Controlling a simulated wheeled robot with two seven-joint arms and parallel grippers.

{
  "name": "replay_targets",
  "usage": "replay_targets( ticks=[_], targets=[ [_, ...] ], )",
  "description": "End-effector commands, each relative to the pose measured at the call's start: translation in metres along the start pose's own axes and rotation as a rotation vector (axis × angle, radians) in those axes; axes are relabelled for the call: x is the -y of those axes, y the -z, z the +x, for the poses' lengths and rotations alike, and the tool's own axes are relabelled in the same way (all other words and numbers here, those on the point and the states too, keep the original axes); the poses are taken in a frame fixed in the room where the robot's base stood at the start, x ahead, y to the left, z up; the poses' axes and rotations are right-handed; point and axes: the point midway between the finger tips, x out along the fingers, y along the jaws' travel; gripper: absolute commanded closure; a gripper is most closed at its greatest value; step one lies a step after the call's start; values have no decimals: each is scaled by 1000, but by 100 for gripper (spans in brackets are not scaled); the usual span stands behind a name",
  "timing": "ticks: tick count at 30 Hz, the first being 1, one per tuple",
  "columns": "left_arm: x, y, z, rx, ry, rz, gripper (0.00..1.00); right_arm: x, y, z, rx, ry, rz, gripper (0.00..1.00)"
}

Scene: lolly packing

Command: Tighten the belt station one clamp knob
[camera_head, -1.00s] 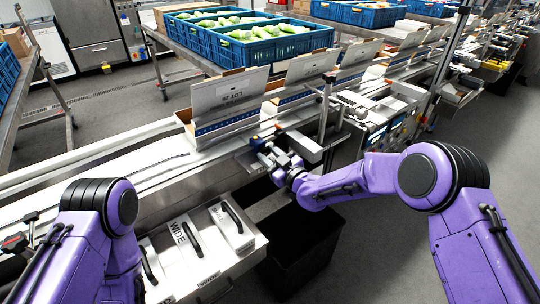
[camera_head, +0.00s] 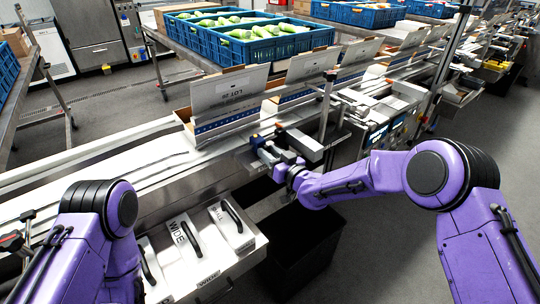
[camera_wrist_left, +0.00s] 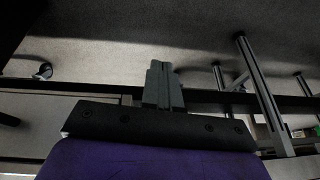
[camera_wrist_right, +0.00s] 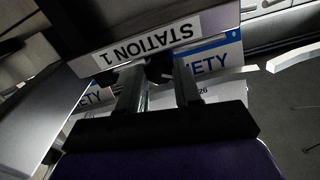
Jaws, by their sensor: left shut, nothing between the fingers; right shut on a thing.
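The station one clamp knob (camera_wrist_right: 160,68) is a small dark knob under the "STATION 1" label (camera_wrist_right: 147,40) in the right wrist view. My right gripper (camera_wrist_right: 160,88) has its two fingers on either side of it and is shut on it. In the head view my right gripper (camera_head: 268,150) is at the belt's near edge, beside a small blue part (camera_head: 256,140). The fingers partly hide the knob, and its turn cannot be read. My left gripper (camera_wrist_left: 162,85) is shut and empty in the left wrist view, with its fingers together. It is not clear in the head view.
An open carton (camera_head: 228,105) with a "LOT 26" flap stands on the belt just behind the right gripper. A dark bin (camera_head: 300,245) stands below it. A tray of black-handled plates (camera_head: 232,262) is at the front. Blue crates (camera_head: 250,48) of green produce stand behind.

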Motion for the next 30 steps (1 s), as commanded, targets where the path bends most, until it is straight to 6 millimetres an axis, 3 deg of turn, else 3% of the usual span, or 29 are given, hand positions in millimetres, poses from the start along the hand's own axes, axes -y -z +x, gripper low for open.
replay_targets(
  ticks=[12, 30],
  targets=[
    [0, -2, 4, 0, 0, 0, 100, -1, 0, 0, 1, 0, 220, 97],
    [0, -2, 4, 0, 0, 0, 100, 0, 0, 0, 1, 1, 262, 97]
  ],
)
